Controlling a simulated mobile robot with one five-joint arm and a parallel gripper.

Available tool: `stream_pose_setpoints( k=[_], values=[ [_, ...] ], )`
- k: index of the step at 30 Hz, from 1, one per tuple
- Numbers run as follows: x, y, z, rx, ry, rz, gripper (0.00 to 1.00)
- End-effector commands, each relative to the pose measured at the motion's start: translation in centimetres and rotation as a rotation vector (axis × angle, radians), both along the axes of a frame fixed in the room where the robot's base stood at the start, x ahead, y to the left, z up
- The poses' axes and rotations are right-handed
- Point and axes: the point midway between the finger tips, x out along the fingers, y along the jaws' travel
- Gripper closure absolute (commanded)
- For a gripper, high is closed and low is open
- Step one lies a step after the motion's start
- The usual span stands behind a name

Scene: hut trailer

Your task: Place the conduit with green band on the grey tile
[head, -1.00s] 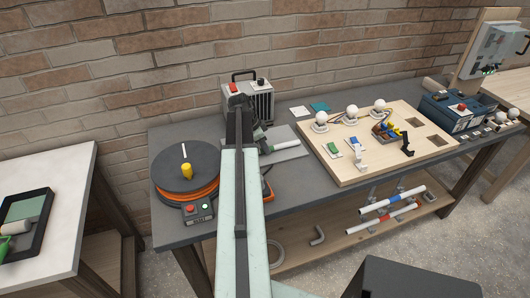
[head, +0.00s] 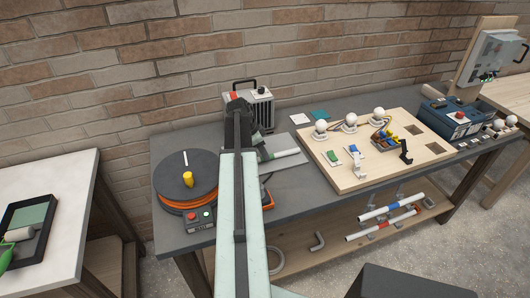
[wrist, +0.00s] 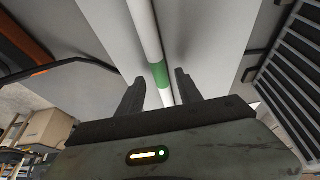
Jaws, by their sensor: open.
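The white conduit (head: 287,153) lies over the grey tile (head: 291,163), just right of my arm in the head view. Its green band shows clearly in the wrist view (wrist: 159,75), where the conduit runs from the top edge down between my fingers. My gripper (wrist: 158,88) is open, with one finger on each side of the conduit near the band and gaps visible on both sides. The light grey surface behind it in the wrist view appears to be the tile. Whether the conduit fully touches the tile I cannot tell. My arm hides part of the tile's left side.
A heater (head: 252,106) stands behind the tile. A cable reel (head: 187,176) and a switch box (head: 200,219) are left of my arm. A wooden board (head: 350,180) with bulbs is to the right. Red-banded and blue-banded conduits (head: 385,229) rest on the lower shelf.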

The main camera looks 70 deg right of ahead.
Motion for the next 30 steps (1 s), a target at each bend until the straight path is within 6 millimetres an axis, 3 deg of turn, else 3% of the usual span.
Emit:
stream_pose_setpoints(
  k=[1,6,12,25,28,30],
  values=[
    [0.3,0.3,2.0,0.0,0.0,0.001,0.58],
    [1.5,1.3,5.9,0.0,0.0,0.001,0.58],
    [2.7,2.2,9.1,-0.001,-0.001,0.0,0.58],
    [3.3,2.7,9.1,0.003,0.0,0.013,0.58],
    [7.1,5.4,9.0,0.036,0.001,0.14,0.58],
    [11.9,9.4,8.7,0.083,0.007,0.322,0.58]
  ],
)
